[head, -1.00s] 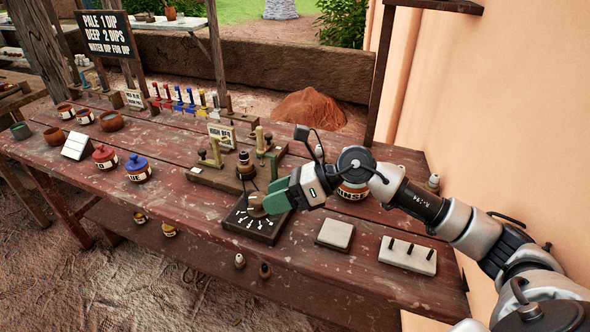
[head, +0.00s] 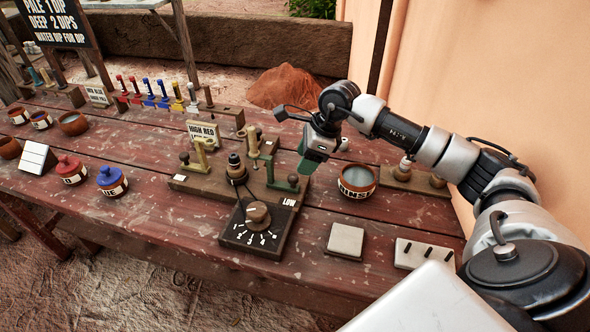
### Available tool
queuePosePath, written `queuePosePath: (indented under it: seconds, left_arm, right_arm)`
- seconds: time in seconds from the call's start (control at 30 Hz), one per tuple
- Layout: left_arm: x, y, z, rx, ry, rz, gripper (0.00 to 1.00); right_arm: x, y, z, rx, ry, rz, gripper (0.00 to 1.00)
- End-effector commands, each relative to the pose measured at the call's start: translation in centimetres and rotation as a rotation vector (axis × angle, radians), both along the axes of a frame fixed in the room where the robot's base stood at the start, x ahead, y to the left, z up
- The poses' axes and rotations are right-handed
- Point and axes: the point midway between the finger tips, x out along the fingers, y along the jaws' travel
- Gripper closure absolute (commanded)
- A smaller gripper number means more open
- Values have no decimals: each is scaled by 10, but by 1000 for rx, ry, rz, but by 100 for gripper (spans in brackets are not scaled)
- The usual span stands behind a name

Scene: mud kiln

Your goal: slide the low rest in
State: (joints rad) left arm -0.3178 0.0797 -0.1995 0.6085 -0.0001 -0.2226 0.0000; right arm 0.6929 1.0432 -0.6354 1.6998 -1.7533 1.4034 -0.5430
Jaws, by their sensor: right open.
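The low rest (head: 281,184) looks to be the green bracket with a round knob on the right of a wooden stand (head: 222,185), above a label reading "LOW". A dark round-topped piece (head: 236,168) stands mid-stand, apart from the bracket. A yellow-green bracket (head: 203,158) is on the left. My right gripper (head: 306,167) is open and points down just right of and behind the green bracket's knob; I cannot tell whether they touch. Its fingers are partly hidden by its own body. My left gripper is not in view.
A dial box (head: 245,240) sits in front of the stand. A rinse bowl (head: 357,181) is close right of my gripper. A pale square tile (head: 345,241) and pegged block (head: 415,255) lie at front right. Lidded red and blue pots (head: 111,180) stand left.

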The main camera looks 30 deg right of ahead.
Motion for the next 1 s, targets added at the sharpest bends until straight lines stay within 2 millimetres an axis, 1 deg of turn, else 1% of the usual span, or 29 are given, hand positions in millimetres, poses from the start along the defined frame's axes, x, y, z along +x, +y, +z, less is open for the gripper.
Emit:
queuePosePath:
  seconds: [0.03, 0.07, 0.13, 0.23, 0.3, 0.4, 0.43, 0.57, 0.7, 0.77, 1.0]
  left_arm:
    - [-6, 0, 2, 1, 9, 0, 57]
    - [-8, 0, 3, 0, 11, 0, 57]
    - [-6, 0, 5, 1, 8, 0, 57]
    - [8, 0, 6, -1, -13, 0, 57]
    - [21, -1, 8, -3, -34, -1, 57]
    - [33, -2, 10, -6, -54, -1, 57]
    - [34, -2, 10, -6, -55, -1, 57]
    - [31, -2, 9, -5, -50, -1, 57]
    - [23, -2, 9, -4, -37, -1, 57]
    - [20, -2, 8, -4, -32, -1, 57]
    - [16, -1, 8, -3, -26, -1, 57]
  right_arm:
    - [2, 4, -9, 1, 4, 1, 46]
    - [3, 6, -14, 3, 4, 1, 46]
    - [6, 10, -25, 2, 4, 0, 46]
    - [9, 14, -39, 2, 2, -1, 46]
    - [11, 16, -45, 3, 2, 0, 46]
    - [12, 18, -51, 1, 0, 0, 46]
    - [12, 18, -52, 1, -1, 0, 46]
    - [13, 18, -54, 0, 0, 0, 46]
    - [13, 19, -54, 1, -1, 0, 46]
    - [13, 19, -53, 1, -1, 0, 53]
    - [13, 18, -53, 1, -1, 0, 90]
